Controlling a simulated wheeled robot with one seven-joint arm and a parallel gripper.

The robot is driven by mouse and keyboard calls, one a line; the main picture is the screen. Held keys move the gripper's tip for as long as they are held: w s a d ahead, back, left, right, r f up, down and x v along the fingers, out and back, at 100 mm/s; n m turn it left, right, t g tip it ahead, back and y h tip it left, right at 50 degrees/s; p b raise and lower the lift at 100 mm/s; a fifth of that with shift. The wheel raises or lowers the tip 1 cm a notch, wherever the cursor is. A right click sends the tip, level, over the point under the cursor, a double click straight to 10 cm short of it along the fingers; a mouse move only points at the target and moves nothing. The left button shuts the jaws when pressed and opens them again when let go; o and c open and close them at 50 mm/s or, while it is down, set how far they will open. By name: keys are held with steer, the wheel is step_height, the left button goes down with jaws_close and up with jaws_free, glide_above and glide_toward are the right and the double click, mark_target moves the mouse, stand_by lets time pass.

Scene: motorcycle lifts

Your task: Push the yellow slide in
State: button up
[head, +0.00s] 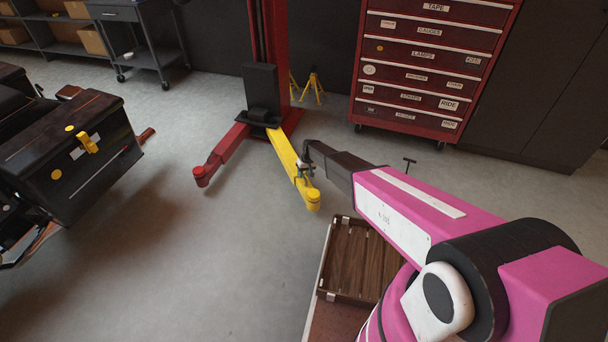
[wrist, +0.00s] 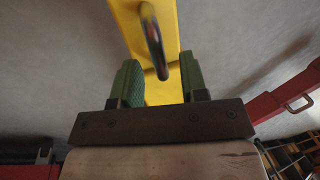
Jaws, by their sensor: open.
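The yellow slide (head: 285,152) is a long bar reaching out low over the floor from the red lift post, with a round yellow pad at its near end. In the wrist view the yellow slide (wrist: 137,18) runs up between my fingers. A dark, curved handle (wrist: 153,42) stands out from it. My gripper (wrist: 161,75) is open, with its green fingers on either side of the handle's lower end. I cannot tell whether either finger touches it. In the head view my gripper (head: 304,171) is at the slide's outer part and partly hides it.
A red lift arm (head: 228,150) spreads left from the same post. A wooden crate (head: 346,257) stands below my arm. A red drawer cabinet (head: 430,70) is behind, and a motorcycle with a black case (head: 65,165) is at left. The floor between is clear.

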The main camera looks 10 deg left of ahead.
step_height(320, 180, up, 10)
steer(key=w+d, duration=0.1)
steer(key=shift+w+d+r, duration=0.15)
steer(key=shift+d+r, duration=0.05)
steer(key=shift+d, duration=0.1)
stand_by(0.3)
steer(key=s+d+r+m, duration=0.1)
steer(key=s+d+r, duration=0.3)
steer(key=d, duration=0.5)
steer(key=s+d+r+m, duration=0.2)
steer(key=s+d+r, duration=0.1)
steer(key=d+r, duration=0.5)
steer(key=s+d+r+m, duration=0.1)
steer(key=s+d+r, duration=0.25)
steer(key=d, duration=0.55)
steer(key=s+d+r+m+h, duration=0.1)
steer(key=s+d+r, duration=0.5)
steer(key=d, duration=0.3)
steer(key=s+d+r+m+t, duration=0.1)
steer(key=s+d+r+m, duration=0.1)
steer(key=s+d+r, duration=0.4)
steer(key=s+d, duration=0.3)
steer(key=shift+s+d+h, duration=0.2)
steer(key=shift+s+h, duration=0.05)
steer(key=shift+h, duration=0.15)
